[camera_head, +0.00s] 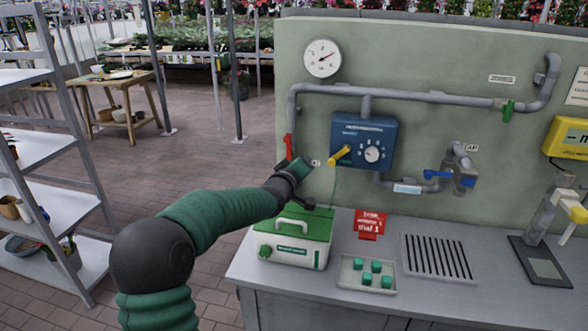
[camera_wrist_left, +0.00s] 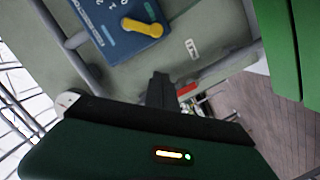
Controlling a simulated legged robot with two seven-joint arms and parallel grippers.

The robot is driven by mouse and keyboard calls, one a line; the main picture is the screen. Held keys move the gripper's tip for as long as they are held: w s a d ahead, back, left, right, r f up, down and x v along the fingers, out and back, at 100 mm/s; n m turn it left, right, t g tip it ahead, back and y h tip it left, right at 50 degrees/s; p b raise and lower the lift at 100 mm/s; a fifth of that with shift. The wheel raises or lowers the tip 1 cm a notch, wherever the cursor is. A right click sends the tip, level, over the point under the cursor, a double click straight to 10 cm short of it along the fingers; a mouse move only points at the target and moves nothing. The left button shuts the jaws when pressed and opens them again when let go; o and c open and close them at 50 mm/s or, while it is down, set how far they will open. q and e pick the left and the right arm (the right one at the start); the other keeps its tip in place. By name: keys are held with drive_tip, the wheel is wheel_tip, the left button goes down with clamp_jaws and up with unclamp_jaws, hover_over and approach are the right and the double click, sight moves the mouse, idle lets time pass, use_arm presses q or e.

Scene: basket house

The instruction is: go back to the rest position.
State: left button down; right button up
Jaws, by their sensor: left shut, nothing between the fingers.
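My left gripper (camera_head: 297,170) is at the end of my green arm, in front of the wall panel, left of the blue control box (camera_head: 364,142). In the left wrist view its dark fingers (camera_wrist_left: 160,92) are together, with nothing between them. The yellow lever (camera_head: 340,156) on the blue box is apart from the gripper; it also shows in the left wrist view (camera_wrist_left: 143,27). A red handle (camera_head: 288,147) on the pipe is close behind the gripper in the picture; I cannot tell whether they touch. My right gripper is not in view.
Below stands a grey bench (camera_head: 462,305) with a green-and-white case (camera_head: 292,238), a tray (camera_head: 345,277) of several green cubes, a red sign (camera_head: 369,223) and a slotted grille (camera_head: 437,259). A shelf rack (camera_head: 45,150) is at left. Brick floor between is open.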

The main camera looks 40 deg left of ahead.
use_arm(q)
drive_tip(key=s+d+r, duration=0.2)
drive_tip(key=s+d, duration=0.2)
drive_tip(key=s+d+f+m+g+h+p, duration=0.1)
drive_tip(key=d+f+m+g+h, duration=0.15)
drive_tip(key=d+f, duration=0.45)
drive_tip(key=s+d+f+m+g+h+p, duration=0.1)
drive_tip(key=s+d+f+m+g, duration=0.15)
drive_tip(key=d+f, duration=0.45)
drive_tip(key=s+d+f+m+g+h+p, duration=0.1)
drive_tip(key=s+d+f+m+g, duration=0.15)
drive_tip(key=s+d, duration=0.2)
drive_tip(key=s+d+f+m+g+h, duration=0.1)
drive_tip(key=s+d+f+m, duration=0.15)
drive_tip(key=d, duration=0.35)
drive_tip(key=s+d+f+m+g, duration=0.2)
drive_tip(key=s+d+f, duration=0.1)
drive_tip(key=s, duration=0.4)
drive_tip(key=s+d+f+m+g+p, duration=0.1)
drive_tip(key=s+d+f+m+g, duration=0.1)
drive_tip(key=s, duration=0.6)
drive_tip(key=shift+s+d+f+h, duration=0.15)
drive_tip(key=shift+d+f+h, duration=0.2)
drive_tip(key=shift+d+f, duration=0.2)
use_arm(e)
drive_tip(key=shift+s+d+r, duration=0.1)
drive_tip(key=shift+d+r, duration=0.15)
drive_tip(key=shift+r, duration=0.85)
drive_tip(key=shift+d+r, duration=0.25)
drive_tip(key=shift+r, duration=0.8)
